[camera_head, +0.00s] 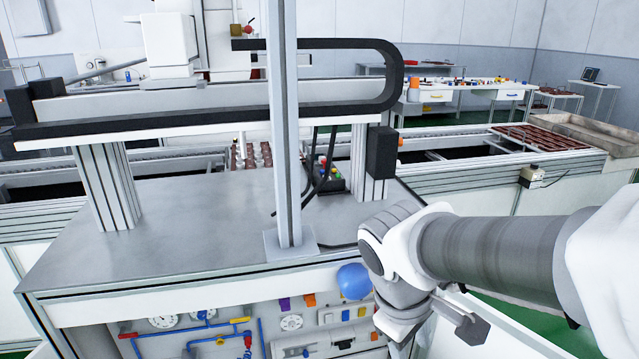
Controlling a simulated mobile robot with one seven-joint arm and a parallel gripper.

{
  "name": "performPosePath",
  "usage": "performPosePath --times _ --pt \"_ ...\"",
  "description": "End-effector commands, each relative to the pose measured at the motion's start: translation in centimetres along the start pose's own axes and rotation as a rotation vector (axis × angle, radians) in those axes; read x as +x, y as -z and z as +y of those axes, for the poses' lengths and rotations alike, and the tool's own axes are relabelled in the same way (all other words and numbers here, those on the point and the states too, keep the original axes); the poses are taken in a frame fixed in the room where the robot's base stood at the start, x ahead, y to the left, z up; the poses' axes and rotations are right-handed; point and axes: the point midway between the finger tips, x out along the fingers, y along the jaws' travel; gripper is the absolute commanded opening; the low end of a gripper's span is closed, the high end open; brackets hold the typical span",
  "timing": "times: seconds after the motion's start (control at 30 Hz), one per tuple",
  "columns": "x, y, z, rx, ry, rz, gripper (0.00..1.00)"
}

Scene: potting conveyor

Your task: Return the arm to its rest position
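My arm reaches in from the right edge and bends down at its wrist in front of the grey metal table (200,225). My gripper (462,320) is low in the picture, near the table's front right corner, seen from behind and partly hidden by my own wrist. A dark grey block juts out to the right there. I cannot make out two fingertips or whether they are apart. I see nothing clearly held.
A blue ball-like thing (353,281) shows beside my wrist, at the top of a panel with gauges and pipes (220,330). A conveyor (450,165) runs behind.

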Motion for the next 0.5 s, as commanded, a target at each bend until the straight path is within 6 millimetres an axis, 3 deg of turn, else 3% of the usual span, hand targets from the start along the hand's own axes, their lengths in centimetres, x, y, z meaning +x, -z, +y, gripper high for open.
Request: performPosePath --times 0.2,0.5 --pt "-3.4 -2.7 0.0 0.378 0.060 0.194 0.49" --pt "-6.9 -4.7 -0.6 0.754 0.110 0.410 0.49"
